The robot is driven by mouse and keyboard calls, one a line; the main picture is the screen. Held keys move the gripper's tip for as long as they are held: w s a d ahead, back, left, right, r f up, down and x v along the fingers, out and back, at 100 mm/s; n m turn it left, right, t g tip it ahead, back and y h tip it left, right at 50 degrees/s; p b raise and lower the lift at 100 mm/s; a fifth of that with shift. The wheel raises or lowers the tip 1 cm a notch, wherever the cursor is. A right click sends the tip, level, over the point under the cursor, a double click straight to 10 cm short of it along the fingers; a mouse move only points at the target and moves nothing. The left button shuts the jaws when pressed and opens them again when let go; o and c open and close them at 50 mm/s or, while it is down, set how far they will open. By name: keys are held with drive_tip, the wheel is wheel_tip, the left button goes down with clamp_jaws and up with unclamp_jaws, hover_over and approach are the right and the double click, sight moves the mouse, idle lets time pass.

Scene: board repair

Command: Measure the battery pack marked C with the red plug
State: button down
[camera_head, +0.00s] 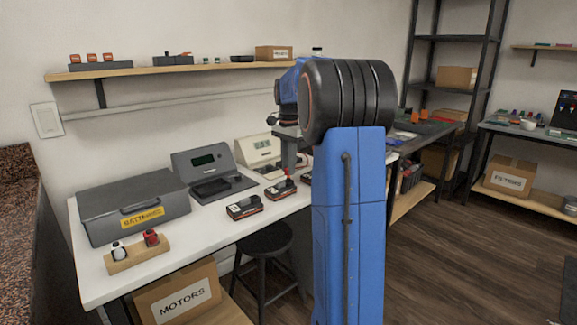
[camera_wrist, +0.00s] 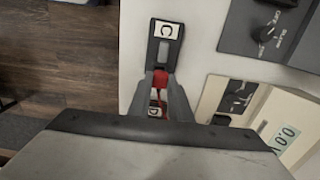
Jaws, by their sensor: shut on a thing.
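The battery pack marked C (camera_wrist: 164,45) lies on the white bench top, in the upper middle of the wrist view. In the head view, it seems to be the middle pack (camera_head: 279,191). My gripper (camera_wrist: 161,86) is shut on the red plug (camera_wrist: 160,77), at the near end of pack C. I cannot tell whether the plug touches the pack's contacts. In the head view, my gripper (camera_head: 289,168) is above that pack, partly hidden by my arm. The cream meter (camera_wrist: 212,98) stands at the right, its display (camera_wrist: 287,136) seeming to read 0.0.
A pack marked D (camera_wrist: 157,102) shows between my fingers. Another pack (camera_head: 244,208) lies left of the middle one. A grey device (camera_head: 201,160) stands behind. A grey battery case (camera_head: 132,205) and a wooden holder (camera_head: 137,255) occupy the bench's left end. A stool (camera_head: 264,242) stands in front.

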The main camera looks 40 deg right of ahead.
drive_tip(key=shift+f, duration=1)
idle(2.0)
drive_tip(key=c, duration=1.3)
unclamp_jaws()
drive_tip(key=shift+o, duration=0.2)
drive_tip(key=shift+r, duration=1.55)
drive_tip(key=shift+r, duration=2.95)
